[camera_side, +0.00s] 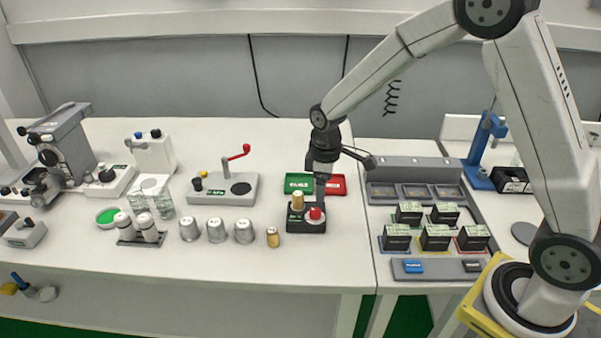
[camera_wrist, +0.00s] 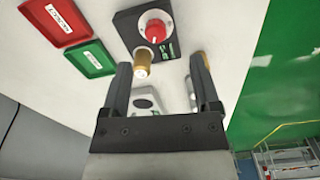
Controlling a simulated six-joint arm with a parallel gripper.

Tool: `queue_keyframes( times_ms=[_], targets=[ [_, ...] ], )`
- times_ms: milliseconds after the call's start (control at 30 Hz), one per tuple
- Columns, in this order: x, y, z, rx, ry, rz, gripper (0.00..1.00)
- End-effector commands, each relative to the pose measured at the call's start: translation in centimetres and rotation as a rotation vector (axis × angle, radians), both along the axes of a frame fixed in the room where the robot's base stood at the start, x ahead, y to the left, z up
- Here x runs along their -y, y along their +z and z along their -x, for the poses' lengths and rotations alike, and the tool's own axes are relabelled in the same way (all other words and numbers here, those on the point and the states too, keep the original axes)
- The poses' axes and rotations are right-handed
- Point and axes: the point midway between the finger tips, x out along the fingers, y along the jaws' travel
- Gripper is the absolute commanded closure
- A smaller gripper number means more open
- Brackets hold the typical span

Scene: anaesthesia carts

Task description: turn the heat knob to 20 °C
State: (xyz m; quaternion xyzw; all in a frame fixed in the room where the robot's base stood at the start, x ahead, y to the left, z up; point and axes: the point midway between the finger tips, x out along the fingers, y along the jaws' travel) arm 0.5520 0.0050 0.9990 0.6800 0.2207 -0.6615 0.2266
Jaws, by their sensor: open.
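A red knob (camera_side: 316,213) sits on top of a small black box (camera_side: 305,226). In the wrist view the red knob (camera_wrist: 156,30) has a pale ring around its base, with small markings too small to read. My gripper (camera_side: 321,188) points down close above the back of the box. In the wrist view my gripper (camera_wrist: 160,64) is open with nothing held; the red knob lies beyond the fingertips and the brass cylinder is nearer the left finger.
A green tray (camera_side: 298,183) and a red tray (camera_side: 336,185) lie behind the box. Several silver cups (camera_side: 216,231) and a small brass cylinder (camera_side: 273,237) stand to its left. A rack with dark blocks (camera_side: 436,237) is at right. The table front is clear.

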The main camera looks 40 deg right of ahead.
Motion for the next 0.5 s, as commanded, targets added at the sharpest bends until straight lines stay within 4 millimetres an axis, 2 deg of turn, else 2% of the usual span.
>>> queue_keyframes(
  times_ms=[200, 500],
  targets=[
    [-0.1, -0.9, -1.7, -0.026, 0.082, 0.002, 0.21],
    [-0.1, -1.2, -1.8, -0.029, 0.089, 0.002, 0.21]
  ],
)
